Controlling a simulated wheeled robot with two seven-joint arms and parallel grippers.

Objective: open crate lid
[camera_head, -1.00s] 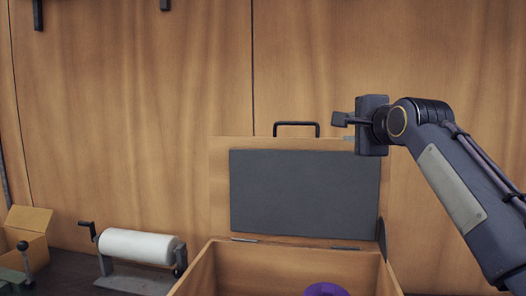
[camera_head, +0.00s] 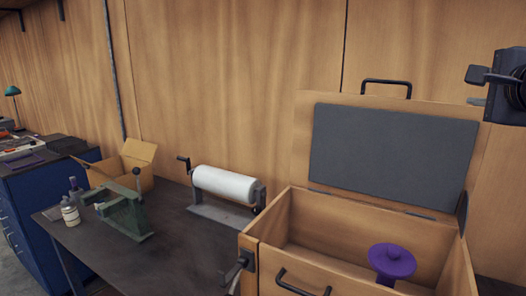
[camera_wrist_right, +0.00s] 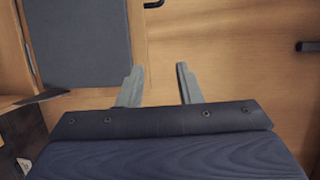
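The wooden crate (camera_head: 340,285) stands on the bench at the right of the head view. Its lid (camera_head: 302,150) stands upright at the back, with a dark grey panel (camera_head: 392,155) on its inner face and a black handle (camera_head: 386,82) on its top edge. My right gripper (camera_head: 478,88) is at the right edge of the head view, beside the lid's upper right corner. In the right wrist view its two fingers (camera_wrist_right: 160,88) are apart with nothing between them, and the lid's panel (camera_wrist_right: 80,42) shows to their left. My left gripper is not in view.
A purple flanged part (camera_head: 391,262) sits inside the crate. A white roll on a stand (camera_head: 224,184), a green press (camera_head: 124,212), an open cardboard box (camera_head: 135,165) and a small bottle (camera_head: 70,213) stand to the left. Bare dark bench top (camera_head: 180,250) lies left of the crate.

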